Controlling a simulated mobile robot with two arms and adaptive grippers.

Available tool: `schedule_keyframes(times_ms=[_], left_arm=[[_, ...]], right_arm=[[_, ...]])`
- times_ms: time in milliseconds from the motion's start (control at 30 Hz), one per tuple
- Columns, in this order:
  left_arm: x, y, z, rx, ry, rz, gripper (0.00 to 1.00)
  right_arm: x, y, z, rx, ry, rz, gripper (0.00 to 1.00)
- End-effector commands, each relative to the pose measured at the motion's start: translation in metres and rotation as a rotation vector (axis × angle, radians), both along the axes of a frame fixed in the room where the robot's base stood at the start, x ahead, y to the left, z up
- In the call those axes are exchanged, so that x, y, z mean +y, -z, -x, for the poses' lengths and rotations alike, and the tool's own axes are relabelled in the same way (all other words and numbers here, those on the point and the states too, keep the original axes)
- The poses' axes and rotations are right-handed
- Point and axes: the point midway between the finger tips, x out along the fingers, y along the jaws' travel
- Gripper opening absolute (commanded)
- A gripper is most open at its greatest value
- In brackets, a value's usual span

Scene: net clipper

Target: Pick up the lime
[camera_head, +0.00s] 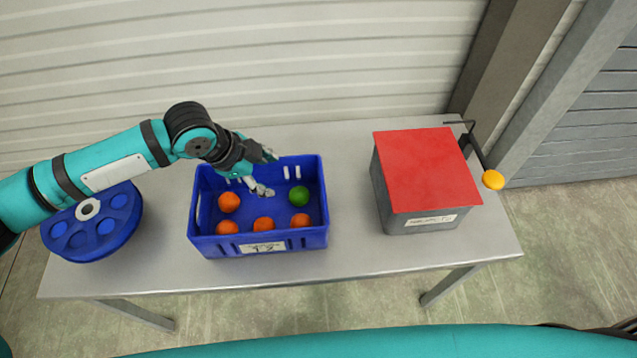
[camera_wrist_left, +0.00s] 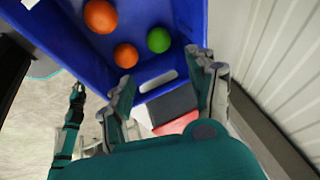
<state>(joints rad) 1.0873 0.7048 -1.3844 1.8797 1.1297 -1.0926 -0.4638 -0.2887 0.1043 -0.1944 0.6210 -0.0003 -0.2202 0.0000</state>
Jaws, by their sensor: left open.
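The green lime (camera_head: 299,196) lies in the blue crate (camera_head: 258,242), on its right side, just behind an orange. The lime also shows in the left wrist view (camera_wrist_left: 159,40), close to the crate's end wall with the handle slot. My left gripper (camera_head: 267,173) is over the back part of the crate, to the left of the lime and apart from it. Its fingers are spread and empty, also in the left wrist view (camera_wrist_left: 165,95). What seems to be my right gripper (camera_wrist_left: 77,100) shows small at the left of the left wrist view; its fingers are unclear.
Several oranges (camera_head: 228,202) lie in the crate around the lime. A grey box with a red top (camera_head: 425,165) stands right of the crate. A blue round part (camera_head: 95,225) is at the table's left. A yellow knob (camera_head: 493,179) sticks out at the right.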

Motion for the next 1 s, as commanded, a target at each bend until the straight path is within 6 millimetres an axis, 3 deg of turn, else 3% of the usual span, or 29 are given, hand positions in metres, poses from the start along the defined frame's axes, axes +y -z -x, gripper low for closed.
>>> schedule_keyframes(times_ms=[100, 433, 600, 867, 1000], left_arm=[[-0.003, 0.012, -0.003, 0.004, -0.001, -0.004, 0.58], [-0.031, 0.075, -0.018, 0.003, 0.000, -0.002, 0.58], [-0.041, 0.099, -0.025, 0.001, 0.000, -0.002, 0.58], [-0.049, 0.116, -0.029, 0.002, 0.000, -0.002, 0.58], [-0.056, 0.134, -0.033, 0.002, -0.001, -0.003, 0.58]], right_arm=[[0.001, -0.002, -0.001, -0.001, 0.001, -0.001, 0.00], [0.036, -0.009, 0.020, 0.024, -0.001, -0.043, 0.00], [0.027, -0.011, 0.017, 0.022, -0.002, -0.033, 0.00], [0.012, -0.015, 0.009, 0.010, 0.004, -0.016, 0.00], [0.013, -0.021, 0.008, 0.010, 0.004, -0.016, 0.00]])
